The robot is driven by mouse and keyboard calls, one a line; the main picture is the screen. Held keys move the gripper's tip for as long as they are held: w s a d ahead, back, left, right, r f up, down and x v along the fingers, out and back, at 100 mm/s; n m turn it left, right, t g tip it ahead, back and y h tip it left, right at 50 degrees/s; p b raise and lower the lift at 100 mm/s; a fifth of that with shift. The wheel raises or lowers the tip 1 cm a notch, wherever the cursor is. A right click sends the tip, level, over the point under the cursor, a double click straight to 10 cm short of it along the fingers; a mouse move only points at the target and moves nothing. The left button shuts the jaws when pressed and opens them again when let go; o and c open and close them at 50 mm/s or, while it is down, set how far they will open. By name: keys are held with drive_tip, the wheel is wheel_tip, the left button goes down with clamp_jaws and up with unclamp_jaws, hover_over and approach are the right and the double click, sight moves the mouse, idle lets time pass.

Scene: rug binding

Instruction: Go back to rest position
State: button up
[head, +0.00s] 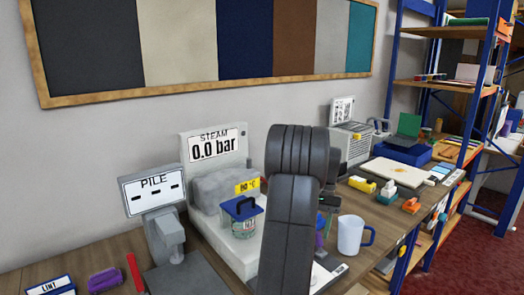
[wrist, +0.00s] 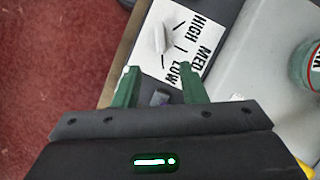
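My gripper (wrist: 160,80) shows in the wrist view with its two green fingers spread apart. I see nothing held between the fingertips. A small grey piece shows between the finger bases; I cannot tell what it is. Beyond the fingertips is a white dial plate (wrist: 187,72) lettered HIGH, MED and LOW, with a pale knob (wrist: 160,38) on it.
The steam unit (head: 214,145) reads 0.0 bar. A blue-lidded jar (head: 243,226) stands on its pale bed. Left is the PILE gauge (head: 150,190); right, a white mug (head: 350,236) and colored blocks on the bench. Blue shelving (head: 391,70) rises behind. Red floor (wrist: 50,70) is clear.

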drive_tip(key=p+x, duration=0.1)
drive_tip(key=x, duration=1.2)
drive_tip(key=shift+s+f, duration=0.1)
drive_tip(key=shift+s, duration=0.15)
drive_tip(key=n+h, duration=0.1)
drive_tip(key=n, duration=0.2)
drive_tip(key=shift+w+a+g, duration=0.1)
drive_tip(key=shift+a+g, duration=0.05)
drive_tip(key=shift+g, duration=0.15)
drive_tip(key=n+h+b, duration=0.1)
drive_tip(key=n+h, duration=0.1)
drive_tip(key=n, duration=0.3)
